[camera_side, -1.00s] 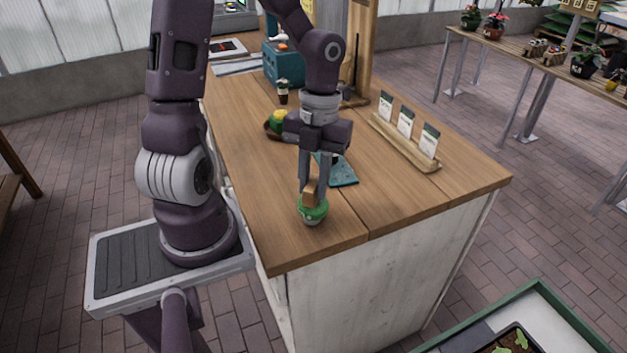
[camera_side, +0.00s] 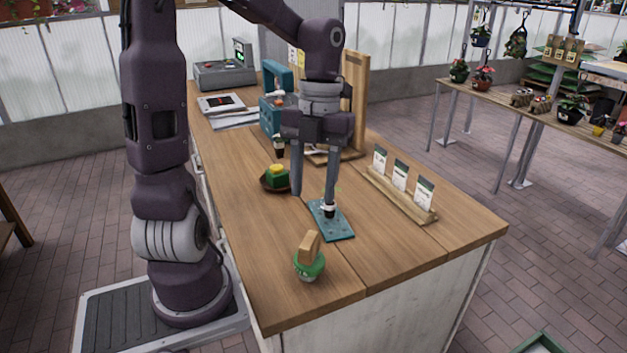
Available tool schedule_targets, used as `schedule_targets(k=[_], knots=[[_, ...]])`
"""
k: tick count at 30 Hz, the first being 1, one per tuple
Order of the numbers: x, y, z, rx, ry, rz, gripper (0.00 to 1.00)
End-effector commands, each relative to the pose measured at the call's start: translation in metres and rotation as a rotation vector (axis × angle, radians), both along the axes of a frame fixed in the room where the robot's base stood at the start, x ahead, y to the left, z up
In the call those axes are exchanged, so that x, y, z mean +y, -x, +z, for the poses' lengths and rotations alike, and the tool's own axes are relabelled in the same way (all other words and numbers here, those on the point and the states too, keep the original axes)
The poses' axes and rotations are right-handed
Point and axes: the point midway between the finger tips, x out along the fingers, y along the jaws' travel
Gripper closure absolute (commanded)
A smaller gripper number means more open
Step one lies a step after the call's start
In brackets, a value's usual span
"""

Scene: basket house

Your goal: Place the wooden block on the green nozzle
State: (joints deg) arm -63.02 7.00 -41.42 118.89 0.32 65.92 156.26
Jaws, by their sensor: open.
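The wooden block (camera_side: 309,246) rests on top of the green nozzle (camera_side: 310,266) near the front of the wooden table. The block stands tilted, leaning a little to the right, and touches the nozzle. My gripper (camera_side: 313,198) is open and empty, with its two fingers apart. It is behind and above the block, clear of it, near a teal mat. The exact height of the fingertips is hard to tell.
The teal mat (camera_side: 334,226) has a small dark and white item (camera_side: 329,209) on it, beside the right finger. A dark dish (camera_side: 268,184) holds a yellow and green thing (camera_side: 278,174). A card holder (camera_side: 403,198) stands at right. A teal box (camera_side: 272,117) is behind.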

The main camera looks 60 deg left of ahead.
Motion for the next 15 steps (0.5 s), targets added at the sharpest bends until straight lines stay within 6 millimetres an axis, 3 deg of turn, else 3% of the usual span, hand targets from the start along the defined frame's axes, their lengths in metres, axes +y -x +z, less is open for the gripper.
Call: schedule_targets(k=[5, 8, 11, 15], knots=[[-0.007, 0.002, 0.013, 0.003, -0.058, 0.108, 0.56], [-0.026, 0.013, 0.018, -0.033, -0.195, 0.442, 0.56], [-0.046, 0.030, 0.028, -0.151, -0.271, 0.917, 0.56], [-0.069, 0.056, 0.041, -0.301, -0.127, 1.577, 0.56]])
